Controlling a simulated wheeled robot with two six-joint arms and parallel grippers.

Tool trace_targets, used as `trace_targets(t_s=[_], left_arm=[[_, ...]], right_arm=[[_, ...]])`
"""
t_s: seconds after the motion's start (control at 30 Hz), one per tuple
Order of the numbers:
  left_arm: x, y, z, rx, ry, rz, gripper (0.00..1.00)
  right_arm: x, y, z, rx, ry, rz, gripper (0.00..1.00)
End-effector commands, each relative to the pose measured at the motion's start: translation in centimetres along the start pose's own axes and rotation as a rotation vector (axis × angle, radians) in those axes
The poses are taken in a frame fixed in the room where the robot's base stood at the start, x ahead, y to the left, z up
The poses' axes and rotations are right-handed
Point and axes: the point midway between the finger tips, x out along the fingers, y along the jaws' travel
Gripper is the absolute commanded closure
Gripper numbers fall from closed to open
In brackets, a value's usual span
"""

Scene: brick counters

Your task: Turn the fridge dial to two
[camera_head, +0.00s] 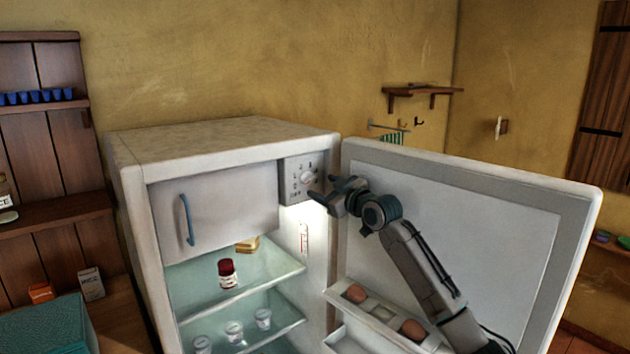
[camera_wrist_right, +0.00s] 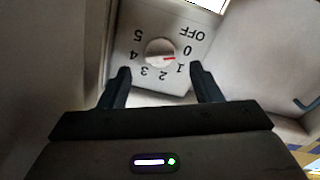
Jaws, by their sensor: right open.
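The fridge dial (camera_head: 307,178) is a round white knob on a grey panel (camera_head: 294,190) at the fridge's upper right inside. In the right wrist view the dial (camera_wrist_right: 159,51) has a red mark pointing between 0 and 1. The panel there is printed OFF and 0 to 5, seen upside down. My right gripper (camera_head: 326,196) is open and empty, just in front of and beside the panel. In the wrist view its fingertips (camera_wrist_right: 160,70) stand apart on either side below the dial, not visibly touching it. My left gripper is out of view.
The fridge door (camera_head: 450,215) stands wide open at right, behind my right arm, with eggs (camera_head: 356,293) in its rack. The freezer flap (camera_head: 225,212) is shut. Glass shelves (camera_head: 250,270) hold a red-capped jar (camera_head: 227,273) and several cups. A wooden shelf unit (camera_head: 45,150) is at left.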

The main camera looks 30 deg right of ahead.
Motion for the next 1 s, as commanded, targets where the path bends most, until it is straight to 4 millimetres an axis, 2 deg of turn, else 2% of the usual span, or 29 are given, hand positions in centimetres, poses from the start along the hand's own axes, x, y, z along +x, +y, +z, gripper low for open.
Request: trace_targets(t_s=[0.1,0.3,0.67,0.9,1.0], left_arm=[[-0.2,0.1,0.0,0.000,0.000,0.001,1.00],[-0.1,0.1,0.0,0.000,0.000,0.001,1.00],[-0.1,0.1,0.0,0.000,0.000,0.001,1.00],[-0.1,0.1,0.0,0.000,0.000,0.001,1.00],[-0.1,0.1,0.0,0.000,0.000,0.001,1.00]], right_arm=[[2.1,0.0,-0.1,0.005,0.001,-0.001,0.42],[4.2,0.0,0.0,0.002,-0.001,0.001,0.42],[4.7,0.0,0.1,-0.001,-0.002,0.000,0.42],[4.6,0.0,0.1,-0.001,-0.002,0.000,0.87],[4.6,0.0,0.1,0.000,-0.002,0.000,0.86]])
